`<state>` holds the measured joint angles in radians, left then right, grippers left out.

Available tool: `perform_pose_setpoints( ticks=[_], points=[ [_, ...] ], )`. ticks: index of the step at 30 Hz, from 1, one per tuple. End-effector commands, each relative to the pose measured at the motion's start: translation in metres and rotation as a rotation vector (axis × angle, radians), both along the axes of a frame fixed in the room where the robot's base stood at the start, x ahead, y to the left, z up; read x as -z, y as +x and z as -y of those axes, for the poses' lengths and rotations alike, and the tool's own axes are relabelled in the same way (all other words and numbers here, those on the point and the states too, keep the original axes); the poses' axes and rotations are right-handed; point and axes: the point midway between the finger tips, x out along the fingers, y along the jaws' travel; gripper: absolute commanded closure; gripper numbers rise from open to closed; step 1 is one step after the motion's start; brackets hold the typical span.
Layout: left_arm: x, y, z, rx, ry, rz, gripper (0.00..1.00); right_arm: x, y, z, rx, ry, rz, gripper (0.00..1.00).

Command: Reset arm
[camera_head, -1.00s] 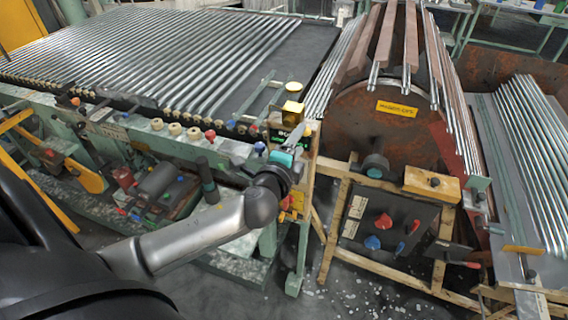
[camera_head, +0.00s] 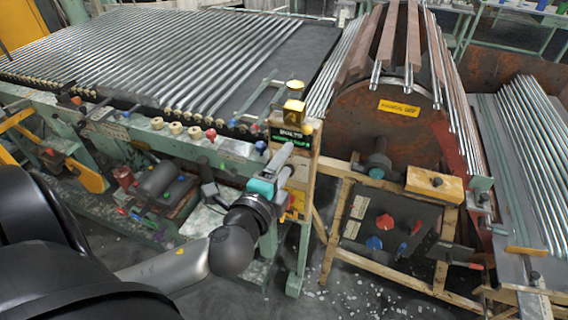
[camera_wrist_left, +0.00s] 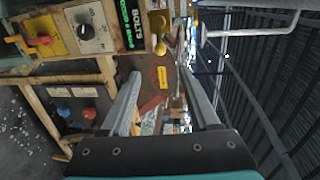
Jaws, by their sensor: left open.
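My left gripper (camera_head: 281,160) is at the end of my arm, which comes in from the lower left in the head view. It is in front of the post with the dark display box (camera_head: 290,137) and the yellow knob on top (camera_head: 295,89). In the left wrist view its two grey fingers (camera_wrist_left: 165,100) are spread apart with nothing between them. The display box shows green letters there as well (camera_wrist_left: 131,22). My right gripper is in neither view.
A large rusty drum (camera_head: 385,125) stands right of the post. A dark control panel (camera_head: 385,225) with red and blue knobs sits below it. Speckled floor (camera_head: 340,285) lies open at the front.

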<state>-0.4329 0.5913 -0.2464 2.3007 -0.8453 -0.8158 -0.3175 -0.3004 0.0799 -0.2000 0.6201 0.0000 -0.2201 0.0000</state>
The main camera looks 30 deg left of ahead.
Motion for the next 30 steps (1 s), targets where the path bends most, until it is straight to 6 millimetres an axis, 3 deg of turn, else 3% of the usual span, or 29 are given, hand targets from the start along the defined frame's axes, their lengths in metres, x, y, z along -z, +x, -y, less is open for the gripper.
perform_pose_setpoints(
  ticks=[10,14,17,22,26,30],
  points=[
    [0.003,0.0,0.0,0.0,-0.003,-0.004,0.38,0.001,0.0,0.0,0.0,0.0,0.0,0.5],
    [0.039,0.002,-0.005,-0.014,-0.032,-0.056,0.38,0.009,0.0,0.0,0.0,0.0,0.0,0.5],
    [0.1,0.0,-0.013,-0.041,-0.087,-0.146,0.38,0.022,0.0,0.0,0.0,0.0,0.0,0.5],
    [0.227,-0.018,-0.025,-0.114,-0.237,-0.33,0.38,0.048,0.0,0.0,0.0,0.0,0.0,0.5],
    [0.318,-0.046,-0.029,-0.187,-0.368,-0.462,0.38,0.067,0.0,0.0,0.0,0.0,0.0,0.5],
    [0.409,-0.088,-0.026,-0.284,-0.515,-0.591,0.38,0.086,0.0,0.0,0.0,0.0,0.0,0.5]
  ],
)
